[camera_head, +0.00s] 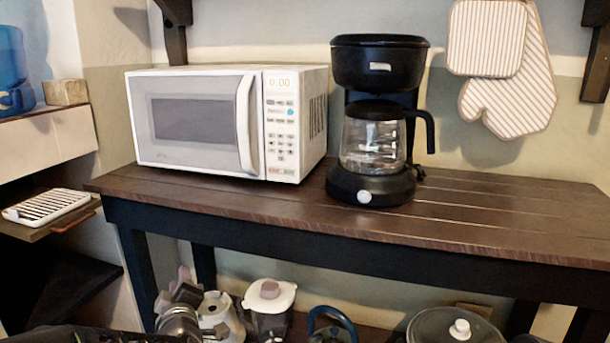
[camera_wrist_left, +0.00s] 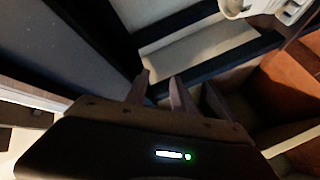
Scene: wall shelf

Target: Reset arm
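My left gripper (camera_head: 184,276) shows low in the head view, in front of the dark table's left leg and below its top. In the left wrist view its two fingers (camera_wrist_left: 160,82) stand apart with an empty gap between them, and nothing is held. My right gripper is not in view. The task names no object.
A white microwave (camera_head: 200,122) and a black coffee maker (camera_head: 376,190) stand on the dark wooden table (camera_head: 500,215); its right part is clear. A white-lidded jar (camera_head: 270,296) and a round-lidded pot (camera_head: 440,328) sit below. A side shelf (camera_head: 45,232) stands left.

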